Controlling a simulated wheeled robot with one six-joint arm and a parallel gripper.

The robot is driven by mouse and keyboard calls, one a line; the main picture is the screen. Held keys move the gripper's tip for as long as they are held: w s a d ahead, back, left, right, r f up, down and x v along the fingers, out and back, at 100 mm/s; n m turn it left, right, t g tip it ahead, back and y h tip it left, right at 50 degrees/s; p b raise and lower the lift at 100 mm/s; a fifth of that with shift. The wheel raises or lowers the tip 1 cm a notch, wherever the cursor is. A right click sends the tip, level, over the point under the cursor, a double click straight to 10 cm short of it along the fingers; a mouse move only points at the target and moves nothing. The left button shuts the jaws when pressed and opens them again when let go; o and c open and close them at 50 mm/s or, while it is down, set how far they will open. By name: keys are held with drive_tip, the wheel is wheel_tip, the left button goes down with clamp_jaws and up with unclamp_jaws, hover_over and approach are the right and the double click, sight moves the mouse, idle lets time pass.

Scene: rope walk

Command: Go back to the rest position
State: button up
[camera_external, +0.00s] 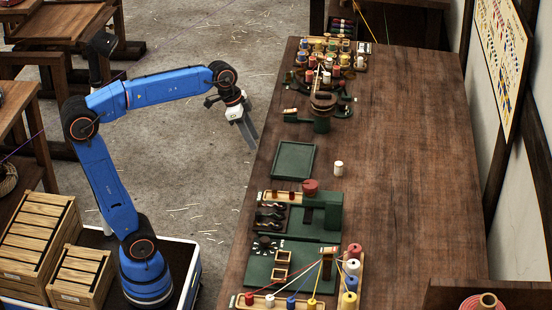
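My blue arm rises from its base at the lower left and bends over to the right. My gripper (247,133) points downward in the air beside the left edge of the long wooden table (415,170). Its fingers look long and grey. They are too small and seen too much from the side to tell whether they are open or shut. I see nothing hanging from it. No rest position is marked in view.
A green tray (293,160) and a white spool (338,168) lie on the table near my gripper. Green fixtures (322,212) and threaded spools stand in front; more spools (330,62) stand behind. The table's right half is mostly clear.

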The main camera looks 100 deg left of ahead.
drive_tip(key=s+d+f, duration=1.8)
drive_tip(key=d+f, duration=0.1)
drive_tip(key=shift+s+d, duration=0.15)
drive_tip(key=shift+d, duration=0.2)
